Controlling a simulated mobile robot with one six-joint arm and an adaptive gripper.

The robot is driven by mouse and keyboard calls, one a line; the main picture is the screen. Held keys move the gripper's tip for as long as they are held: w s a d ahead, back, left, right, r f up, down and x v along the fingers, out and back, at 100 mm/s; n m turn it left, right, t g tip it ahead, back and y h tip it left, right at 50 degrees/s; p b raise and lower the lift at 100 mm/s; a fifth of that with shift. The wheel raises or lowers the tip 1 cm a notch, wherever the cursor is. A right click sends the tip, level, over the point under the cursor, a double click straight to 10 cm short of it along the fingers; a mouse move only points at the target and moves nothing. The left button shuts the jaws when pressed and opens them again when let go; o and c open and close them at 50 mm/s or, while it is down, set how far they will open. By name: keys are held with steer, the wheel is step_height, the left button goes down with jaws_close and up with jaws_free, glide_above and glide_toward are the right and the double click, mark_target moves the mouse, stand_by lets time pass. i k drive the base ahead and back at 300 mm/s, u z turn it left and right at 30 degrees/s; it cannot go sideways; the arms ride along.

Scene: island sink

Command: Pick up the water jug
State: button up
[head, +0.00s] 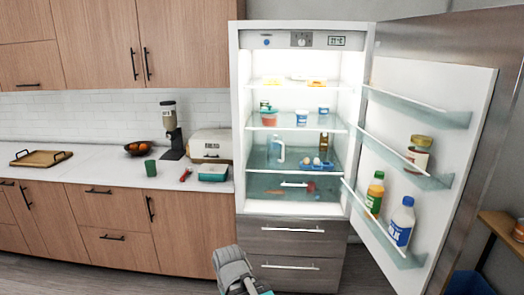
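A pale translucent jug with a handle (277,154), which looks like the water jug, stands upright on a lower shelf of the open fridge (233,120), toward the left. My gripper (250,286) shows only in part at the bottom edge of the head view, in front of the fridge drawers. It is below the jug in the picture and well apart from it. Its fingertips are not clear, so I cannot tell whether it is open or shut.
An egg holder (317,166) and a brown bottle (323,143) stand right of the jug. The fridge door (480,110) is swung wide to the right, with bottles (401,222) in its racks. The counter (100,168) is at the left.

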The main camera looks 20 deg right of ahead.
mark_target(275, 148)
steer(key=z, duration=0.05)
steer(key=i, duration=0.85)
steer(key=z, duration=0.5)
steer(key=i, duration=0.8)
steer(key=z, duration=0.7)
steer(key=i, duration=0.45)
steer(key=z, duration=0.2)
steer(key=k, duration=0.95)
steer(key=z, duration=0.15)
steer(key=i, duration=0.3)
